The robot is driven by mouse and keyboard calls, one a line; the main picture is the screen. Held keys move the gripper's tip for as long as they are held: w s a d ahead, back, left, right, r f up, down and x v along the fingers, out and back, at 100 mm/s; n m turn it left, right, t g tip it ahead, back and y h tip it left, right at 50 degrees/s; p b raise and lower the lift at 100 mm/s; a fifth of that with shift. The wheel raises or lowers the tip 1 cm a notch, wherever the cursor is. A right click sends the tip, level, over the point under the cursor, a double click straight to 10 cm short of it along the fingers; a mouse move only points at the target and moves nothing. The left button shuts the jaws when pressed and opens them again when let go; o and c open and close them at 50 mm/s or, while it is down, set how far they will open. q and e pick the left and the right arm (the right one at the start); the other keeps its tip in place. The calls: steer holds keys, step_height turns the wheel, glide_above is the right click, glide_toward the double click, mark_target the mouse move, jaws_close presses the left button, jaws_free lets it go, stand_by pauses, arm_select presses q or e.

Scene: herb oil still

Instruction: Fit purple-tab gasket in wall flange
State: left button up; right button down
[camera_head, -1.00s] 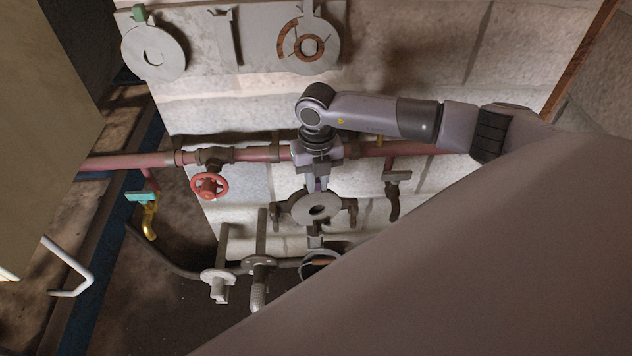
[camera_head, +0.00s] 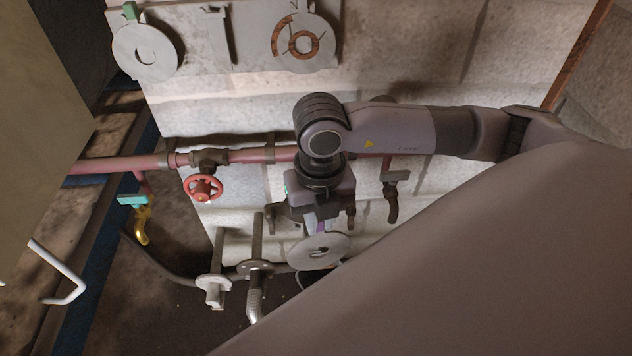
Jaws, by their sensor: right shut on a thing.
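My right gripper (camera_head: 320,222) is shut on the purple tab (camera_head: 321,226) of a flat grey ring gasket (camera_head: 330,246). The gasket hangs below the jaws, tilted with its face toward the camera, and its centre hole shows. It appears apart from the wall. My left gripper is not in view.
A grey board at the top holds a green-tabbed gasket (camera_head: 145,52) and a brown-and-grey ring (camera_head: 303,42). A red pipe (camera_head: 120,165) with a red handwheel (camera_head: 203,187) crosses the wall. Flanged pipe stubs (camera_head: 215,283) and a lever handle (camera_head: 392,200) stand nearby.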

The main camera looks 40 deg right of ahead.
arm_select(q)
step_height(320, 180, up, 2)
steer(key=p, duration=0.2)
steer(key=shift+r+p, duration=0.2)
steer(key=shift+p, duration=0.1)
arm_select(e)
steer(key=s+a+r, duration=0.3)
steer(key=s+r, duration=0.1)
steer(key=shift+s+r, duration=0.3)
steer(key=shift+s, duration=0.05)
